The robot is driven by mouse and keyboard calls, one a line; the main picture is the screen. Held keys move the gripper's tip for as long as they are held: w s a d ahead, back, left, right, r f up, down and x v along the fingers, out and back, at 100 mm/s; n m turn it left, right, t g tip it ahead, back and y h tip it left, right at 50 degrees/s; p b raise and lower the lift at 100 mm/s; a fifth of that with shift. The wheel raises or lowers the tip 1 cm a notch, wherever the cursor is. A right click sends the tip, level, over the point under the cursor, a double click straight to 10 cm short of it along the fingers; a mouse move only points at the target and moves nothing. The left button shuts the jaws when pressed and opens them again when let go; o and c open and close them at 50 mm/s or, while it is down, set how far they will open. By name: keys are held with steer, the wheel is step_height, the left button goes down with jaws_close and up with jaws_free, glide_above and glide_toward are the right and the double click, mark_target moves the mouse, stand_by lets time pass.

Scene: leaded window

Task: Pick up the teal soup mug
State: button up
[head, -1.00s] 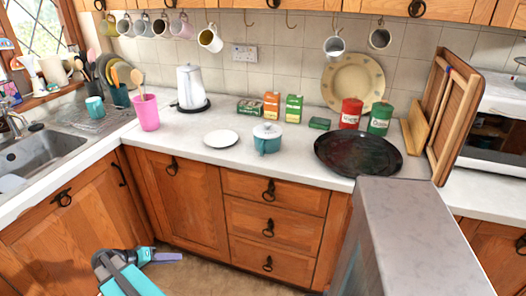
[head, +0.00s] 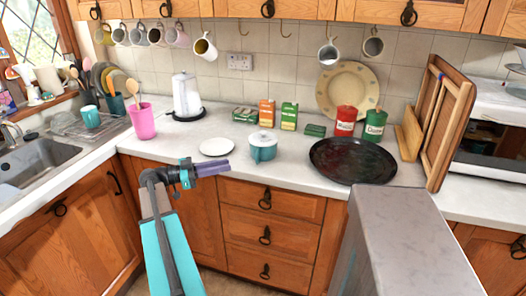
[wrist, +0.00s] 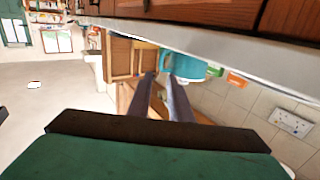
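The teal soup mug (head: 263,150), with a pale lid and a side handle, stands upright on the white counter near its front edge. Its teal side also shows in the wrist view (wrist: 190,67), just beyond my fingertips and to their right. My gripper (head: 228,166) is in front of the counter, left of the mug and apart from it, with its fingers pointing right. In the wrist view the two fingers (wrist: 161,80) stand apart with an empty gap between them. A smaller teal mug (head: 91,116) stands by the sink.
A white plate (head: 216,146) lies just left of the soup mug. A dark round tray (head: 352,161) is to its right. Small boxes (head: 289,116) and red and green canisters (head: 345,121) stand behind. A grey stone-topped block (head: 405,235) rises at front right.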

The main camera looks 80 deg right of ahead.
steer(key=shift+s, duration=0.1)
steer(key=p, duration=0.2)
glide_toward(257, 163)
steer(key=shift+s+d+r, duration=0.25)
steer(key=shift+s+d, duration=0.15)
steer(key=shift+s, duration=0.35)
steer(key=shift+s+d+r, duration=0.25)
steer(key=shift+s+d, duration=0.2)
steer(key=shift+s, duration=0.25)
steer(key=shift+s+d+r, duration=0.25)
steer(key=shift+s+d, duration=0.15)
steer(key=shift+s, duration=0.35)
steer(key=shift+r+p+x, duration=0.1)
steer(key=shift+p+x, duration=0.5)
steer(key=shift+x, duration=0.4)
steer(key=shift+r+p+x, duration=0.15)
steer(key=shift+p+x, duration=0.4)
steer(key=shift+x, duration=0.45)
steer(key=shift+s+d+f, duration=0.15)
steer(key=shift+s+d, duration=0.2)
steer(key=shift+s, duration=0.15)
steer(key=shift+c, duration=0.5)
jaws_close()
